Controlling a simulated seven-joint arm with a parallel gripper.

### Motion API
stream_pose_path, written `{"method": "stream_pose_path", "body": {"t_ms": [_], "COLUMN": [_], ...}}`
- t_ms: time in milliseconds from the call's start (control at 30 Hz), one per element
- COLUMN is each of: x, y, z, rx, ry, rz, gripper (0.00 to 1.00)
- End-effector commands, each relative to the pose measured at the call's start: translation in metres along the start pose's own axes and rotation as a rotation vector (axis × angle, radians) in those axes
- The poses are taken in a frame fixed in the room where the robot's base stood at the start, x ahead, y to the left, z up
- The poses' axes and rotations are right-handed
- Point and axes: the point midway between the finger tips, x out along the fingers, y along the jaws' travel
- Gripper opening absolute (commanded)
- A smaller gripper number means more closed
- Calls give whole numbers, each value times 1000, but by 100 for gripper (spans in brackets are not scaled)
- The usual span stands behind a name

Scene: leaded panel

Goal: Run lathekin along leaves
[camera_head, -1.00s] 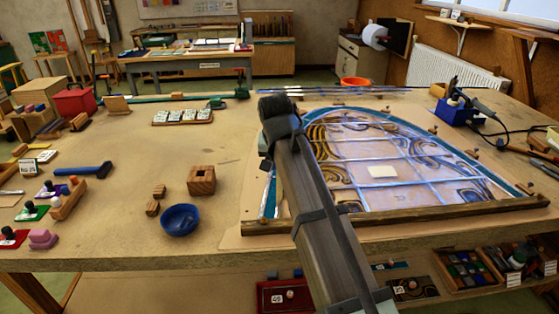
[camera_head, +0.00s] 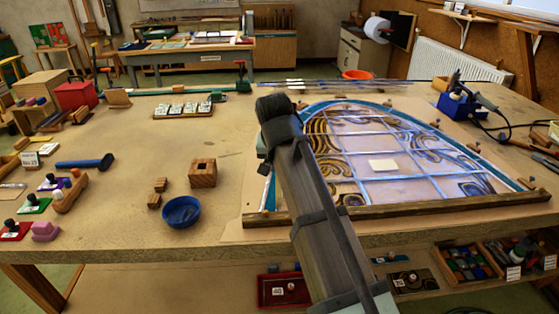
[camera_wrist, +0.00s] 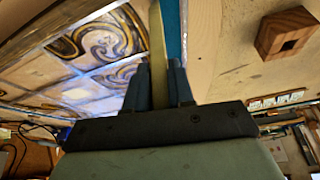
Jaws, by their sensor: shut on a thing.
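The leaded panel (camera_head: 400,150) lies on the bench at right, an arched window of brown-swirled glass with pale lead lines and a teal border. In the wrist view the panel (camera_wrist: 95,50) fills the upper left, its teal strip (camera_wrist: 172,35) running up beside my fingers. My gripper (camera_wrist: 160,80) is shut on a narrow pale strip, apparently the lathekin (camera_wrist: 157,50), at the panel's left edge. Whether its tip touches the lead is unclear. My arm hides the gripper and lathekin in the head view.
A wooden rail (camera_head: 410,208) borders the panel's near edge. A blue bowl (camera_head: 182,211) and a wooden block with a hole (camera_head: 203,173) stand left of my arm. A blue hammer (camera_head: 85,162) lies farther left. A soldering iron stand (camera_head: 458,104) is at back right. The left-centre bench is mostly clear.

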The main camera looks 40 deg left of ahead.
Motion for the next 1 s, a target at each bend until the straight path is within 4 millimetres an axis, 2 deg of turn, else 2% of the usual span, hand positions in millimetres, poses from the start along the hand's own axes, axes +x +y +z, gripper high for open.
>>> {"method": "stream_pose_path", "body": {"t_ms": [600, 1000], "x": [-9, -11], "y": [1, 0], "z": [23, 23], "rx": [0, 1], "ry": [-1, 0], "rz": [0, 0], "gripper": [0, 0]}}
